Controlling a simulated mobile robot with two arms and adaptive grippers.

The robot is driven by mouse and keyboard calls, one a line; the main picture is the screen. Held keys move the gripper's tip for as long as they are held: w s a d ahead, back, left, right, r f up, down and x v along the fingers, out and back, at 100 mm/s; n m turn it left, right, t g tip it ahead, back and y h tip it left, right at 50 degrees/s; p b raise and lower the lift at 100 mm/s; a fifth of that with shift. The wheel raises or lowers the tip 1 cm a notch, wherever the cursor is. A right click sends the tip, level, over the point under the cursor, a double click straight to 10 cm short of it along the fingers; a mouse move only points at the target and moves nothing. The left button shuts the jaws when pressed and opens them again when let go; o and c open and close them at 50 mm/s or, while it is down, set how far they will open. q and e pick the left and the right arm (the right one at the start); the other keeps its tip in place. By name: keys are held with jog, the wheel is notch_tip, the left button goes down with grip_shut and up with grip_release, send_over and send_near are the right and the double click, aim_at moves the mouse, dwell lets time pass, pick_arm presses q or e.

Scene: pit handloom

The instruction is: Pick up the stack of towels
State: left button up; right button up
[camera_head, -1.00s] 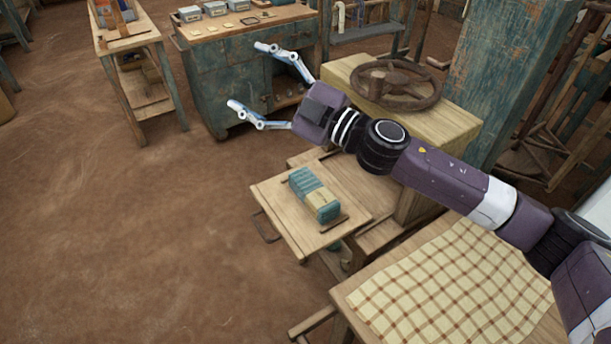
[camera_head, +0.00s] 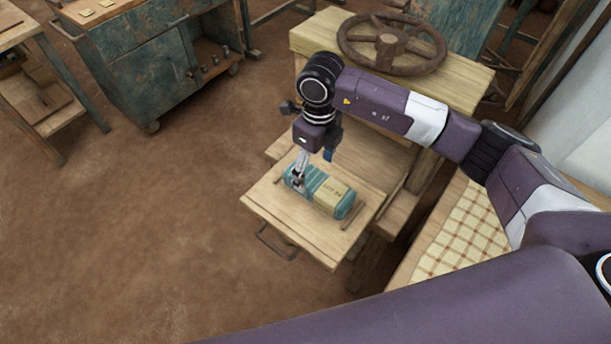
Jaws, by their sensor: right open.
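The stack of towels (camera_head: 333,193), a teal bundle with a beige band, lies on a small wooden tray-like shelf (camera_head: 282,222). My right gripper (camera_head: 312,171) points down over the far left end of the stack. I cannot tell whether the fingers touch the towels. My left gripper is out of view.
A wooden block (camera_head: 455,82) with a rusty handwheel (camera_head: 391,41) stands behind the shelf. A checkered cloth (camera_head: 463,235) lies on a bench at right. A teal cabinet (camera_head: 150,65) stands at back left. The floor at left is clear.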

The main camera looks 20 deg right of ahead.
aim_at(319, 182)
jog(key=shift+d+f, duration=0.3)
jog(key=shift+s+d+f+p, duration=0.15)
jog(key=shift+f+p, duration=0.15)
jog(key=shift+f, duration=0.35)
jog(key=shift+s+d+f+p, duration=0.1)
jog(key=shift+f+p, duration=0.15)
jog(key=shift+f, duration=0.35)
jog(key=f, duration=0.1)
jog(key=f+p, duration=0.1)
jog(key=f, duration=0.1)
jog(key=shift+w+d+f, duration=0.1)
jog(key=shift+w+f, duration=0.15)
jog(key=shift+f, duration=0.55)
jog(key=c, duration=1.3)
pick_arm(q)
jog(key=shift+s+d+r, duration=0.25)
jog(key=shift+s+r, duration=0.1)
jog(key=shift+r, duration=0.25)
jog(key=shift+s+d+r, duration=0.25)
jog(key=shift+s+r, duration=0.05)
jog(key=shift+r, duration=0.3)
pick_arm(e)
jog(key=shift+c, duration=0.2)
jog(key=shift+w, duration=0.1)
